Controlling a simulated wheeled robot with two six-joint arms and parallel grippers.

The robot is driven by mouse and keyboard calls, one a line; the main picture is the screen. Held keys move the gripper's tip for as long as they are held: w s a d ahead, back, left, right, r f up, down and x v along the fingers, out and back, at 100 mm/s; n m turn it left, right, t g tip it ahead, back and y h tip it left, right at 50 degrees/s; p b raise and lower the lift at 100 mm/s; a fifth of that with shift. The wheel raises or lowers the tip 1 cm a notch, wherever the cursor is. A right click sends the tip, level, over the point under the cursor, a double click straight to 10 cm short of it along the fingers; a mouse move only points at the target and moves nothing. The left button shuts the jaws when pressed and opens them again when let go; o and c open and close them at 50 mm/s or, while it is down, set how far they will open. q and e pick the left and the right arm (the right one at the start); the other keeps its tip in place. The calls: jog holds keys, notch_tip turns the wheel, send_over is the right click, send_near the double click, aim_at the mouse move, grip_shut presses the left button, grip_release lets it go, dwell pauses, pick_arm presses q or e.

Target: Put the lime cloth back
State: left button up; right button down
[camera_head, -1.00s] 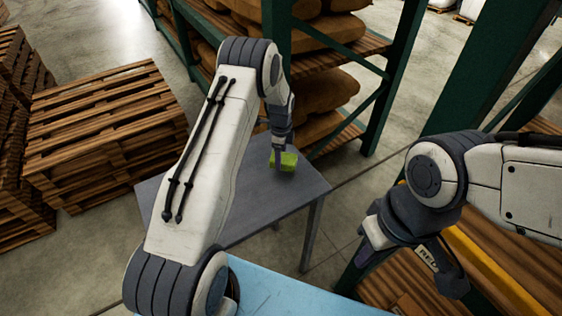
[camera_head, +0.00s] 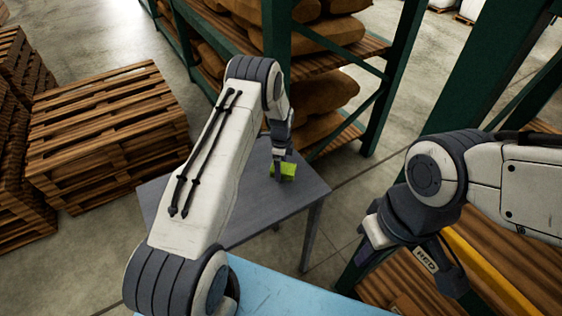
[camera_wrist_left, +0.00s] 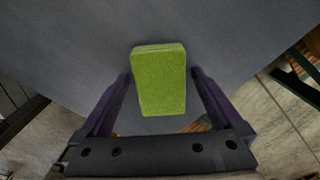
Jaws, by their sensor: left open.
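The lime cloth (camera_head: 288,170), a folded green block, lies on the grey table (camera_head: 235,221) near its far right part. In the left wrist view the cloth (camera_wrist_left: 160,85) sits between the two fingers of my left gripper (camera_wrist_left: 161,76), with a gap on each side. My left gripper (camera_head: 280,166) is open around the cloth, low over the table. My right gripper (camera_head: 410,268) is at the lower right, away from the cloth; its fingers look spread with nothing clearly between them.
A green rack (camera_head: 277,40) with brown sacks stands just behind the table. Stacked wooden pallets (camera_head: 105,130) are at the left. A light blue surface (camera_head: 285,292) lies at the front. The grey table has free room left of and in front of the cloth.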

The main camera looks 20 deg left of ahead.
pick_arm(q)
jog(key=shift+r+b, duration=0.3)
jog(key=shift+r, duration=0.15)
notch_tip(320, 180, up, 10)
jog(key=b, duration=0.4)
jog(key=s+d+r+n, duration=0.4)
jog(key=s+d+r, duration=0.85)
jog(key=d, duration=0.35)
jog(key=s+d+r+n, duration=0.1)
jog(key=s+n, duration=0.1)
jog(key=s, duration=1)
jog(key=s+d+r+n+h, duration=0.1)
jog(key=s+r+n, duration=0.1)
jog(key=s, duration=1)
jog(key=shift+d+n, duration=0.3)
jog(key=shift+n, duration=0.4)
jog(key=shift+s, duration=0.1)
